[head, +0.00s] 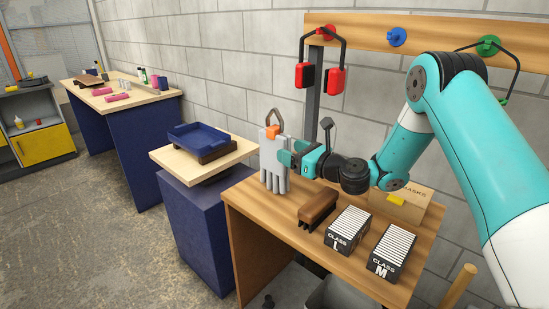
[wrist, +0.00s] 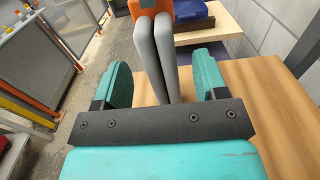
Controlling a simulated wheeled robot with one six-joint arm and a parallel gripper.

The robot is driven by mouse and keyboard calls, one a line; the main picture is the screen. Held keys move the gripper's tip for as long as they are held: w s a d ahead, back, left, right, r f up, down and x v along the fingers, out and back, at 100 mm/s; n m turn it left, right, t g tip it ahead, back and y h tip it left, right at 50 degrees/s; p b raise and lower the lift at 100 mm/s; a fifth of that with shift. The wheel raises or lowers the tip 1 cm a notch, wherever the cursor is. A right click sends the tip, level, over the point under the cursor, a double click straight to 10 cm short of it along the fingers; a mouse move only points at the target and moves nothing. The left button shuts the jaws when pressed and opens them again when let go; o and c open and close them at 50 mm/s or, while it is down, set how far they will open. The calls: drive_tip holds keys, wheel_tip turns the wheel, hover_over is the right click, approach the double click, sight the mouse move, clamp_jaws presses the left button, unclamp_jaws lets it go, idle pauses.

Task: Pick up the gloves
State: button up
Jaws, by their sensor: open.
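The grey gloves (head: 273,174) are held upright by an orange clip (head: 272,132) with a dark hanger loop, at the left end of the wooden table. In the wrist view the gloves (wrist: 156,62) appear as two grey lobes below the orange clip (wrist: 150,7). My gripper (head: 286,159) is at the gloves' right side in the head view. In the wrist view my gripper (wrist: 163,78) is open, with one teal finger on each side of the gloves. I cannot tell whether either finger touches them. The gloves' lower end is hidden behind the gripper's dark bar.
The wooden table (head: 262,213) also holds a brown brush-like block (head: 318,207), two card boxes (head: 347,231) and a masks box (head: 403,205). A blue tray (head: 198,138) stands on the lower pedestal left. Red ear defenders (head: 306,76) hang above.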

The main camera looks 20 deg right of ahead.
sight(279, 144)
drive_tip(key=p+x, duration=0.1)
drive_tip(key=x, duration=0.1)
drive_tip(key=p+x, duration=0.1)
drive_tip(key=x, duration=0.1)
drive_tip(key=shift+r, duration=0.4)
drive_tip(key=shift+w+a+f, duration=0.15)
drive_tip(key=shift+w+a, duration=0.1)
drive_tip(key=shift+w, duration=0.1)
drive_tip(key=c, duration=1.2)
